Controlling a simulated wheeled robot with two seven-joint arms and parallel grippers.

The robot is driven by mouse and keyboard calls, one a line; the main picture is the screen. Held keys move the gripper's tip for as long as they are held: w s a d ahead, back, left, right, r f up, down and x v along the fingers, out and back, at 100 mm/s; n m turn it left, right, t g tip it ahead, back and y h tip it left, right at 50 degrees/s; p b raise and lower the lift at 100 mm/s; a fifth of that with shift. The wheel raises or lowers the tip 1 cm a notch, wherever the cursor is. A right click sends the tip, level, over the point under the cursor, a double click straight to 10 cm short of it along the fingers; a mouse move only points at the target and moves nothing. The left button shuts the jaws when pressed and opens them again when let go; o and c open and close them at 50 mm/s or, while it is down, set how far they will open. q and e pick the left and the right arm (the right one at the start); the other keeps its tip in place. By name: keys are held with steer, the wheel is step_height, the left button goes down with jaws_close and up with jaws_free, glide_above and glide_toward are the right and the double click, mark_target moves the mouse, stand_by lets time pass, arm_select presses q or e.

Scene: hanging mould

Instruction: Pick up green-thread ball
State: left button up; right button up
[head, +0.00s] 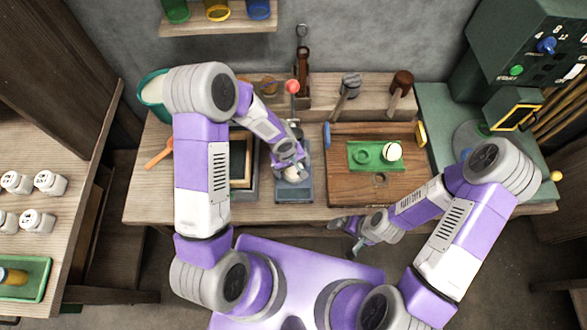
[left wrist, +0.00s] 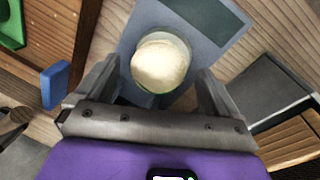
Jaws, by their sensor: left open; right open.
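A cream-coloured ball (left wrist: 160,63) lies between the fingers of my left gripper in the left wrist view, with a thin green edge at its lower side. It sits on a blue-grey slab (left wrist: 213,58); the slab also shows in the head view (head: 294,191). My left gripper (head: 291,168) is open above the ball, a finger on each side; contact cannot be told. In the head view the ball is partly hidden by the gripper. My right gripper (head: 345,238) is open and empty in front of the table.
A wooden board (head: 350,190) bears a green tray (head: 362,155) with a pale round item (head: 392,151) on it. A dark-framed box (head: 241,160) stands left of the slab. A red-topped post (head: 292,87) rises behind the slab. Green machinery (head: 520,50) stands at right.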

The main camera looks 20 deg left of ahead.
arm_select(q)
steer(key=shift+d+f, duration=0.15)
steer(key=shift+f, duration=0.55)
steer(key=c, duration=1.1)
steer(key=shift+c, duration=0.2)
steer(key=shift+r, duration=0.15)
